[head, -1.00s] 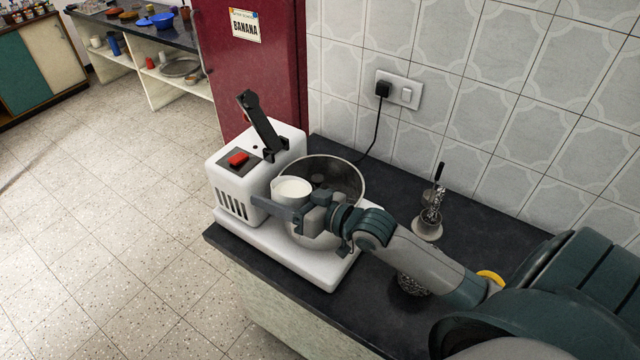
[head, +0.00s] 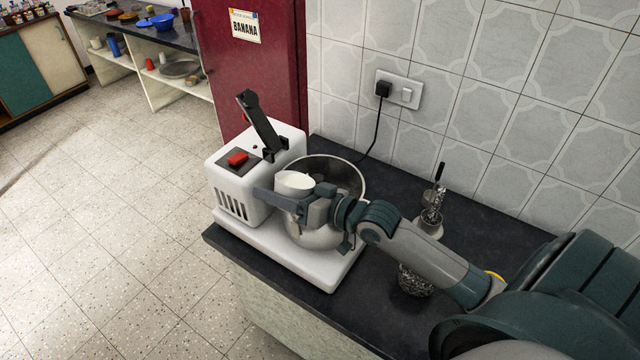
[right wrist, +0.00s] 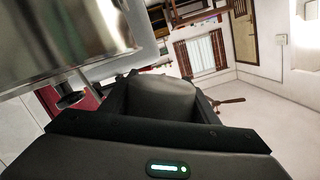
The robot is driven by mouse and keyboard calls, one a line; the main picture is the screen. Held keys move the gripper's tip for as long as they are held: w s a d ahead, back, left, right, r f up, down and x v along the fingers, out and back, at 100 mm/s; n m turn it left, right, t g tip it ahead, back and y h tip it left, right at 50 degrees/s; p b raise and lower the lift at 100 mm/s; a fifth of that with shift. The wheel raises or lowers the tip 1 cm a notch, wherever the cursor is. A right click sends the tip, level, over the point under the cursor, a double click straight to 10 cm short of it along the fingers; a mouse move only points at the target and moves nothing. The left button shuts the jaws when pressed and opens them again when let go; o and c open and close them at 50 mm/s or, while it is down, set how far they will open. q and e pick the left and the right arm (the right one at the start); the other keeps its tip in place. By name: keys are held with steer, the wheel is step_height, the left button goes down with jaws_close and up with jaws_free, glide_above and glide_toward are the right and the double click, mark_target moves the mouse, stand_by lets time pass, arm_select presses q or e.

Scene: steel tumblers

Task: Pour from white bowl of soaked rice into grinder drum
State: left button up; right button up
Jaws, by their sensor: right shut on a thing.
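The white bowl of soaked rice (head: 293,183) is in my right gripper (head: 290,198), which is shut on it. The bowl is tilted toward the drum, and its contents show as a white surface. The grinder drum (head: 342,170) is a steel, open-topped pot on the white grinder base (head: 290,262). The bowl is above the drum's left front rim. I cannot tell whether rice is falling. In the right wrist view the bowl (right wrist: 162,97) fills the space between the fingers, and the shiny drum wall (right wrist: 60,35) is close by at upper left. My left gripper is not in view.
The grinder's motor housing (head: 236,170) has a red switch and a raised black arm (head: 262,125). A steel tumbler (head: 430,222) with utensils and a dark speckled container (head: 415,281) stand right of the grinder. A tiled wall (head: 480,90) closes the back.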

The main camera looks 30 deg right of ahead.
mark_target(284, 178)
steer(key=shift+w+d+r+m+b, duration=0.3)
steer(key=shift+d+r+m+b, duration=0.35)
steer(key=shift+d+m, duration=0.2)
stand_by(0.9)
steer(key=shift+w+d+r+m+y, duration=0.15)
steer(key=shift+r+m+y, duration=0.3)
steer(key=shift+m, duration=0.4)
stand_by(0.6)
steer(key=shift+f+m+b, duration=0.3)
steer(key=shift+m+b, duration=0.5)
steer(key=shift+b, duration=0.05)
stand_by(0.5)
steer(key=shift+w+d+r+m+y, duration=0.1)
steer(key=shift+d+r+m+y, duration=0.1)
steer(key=shift+r+m, duration=0.45)
steer(key=shift+d+r+m+y, duration=0.15)
steer(key=shift+r+m, duration=0.1)
steer(key=shift+m, duration=0.7)
stand_by(1.1)
steer(key=shift+w+d+r+m+p, duration=0.2)
steer(key=shift+d+m+p, duration=0.1)
steer(key=shift+d+m, duration=0.15)
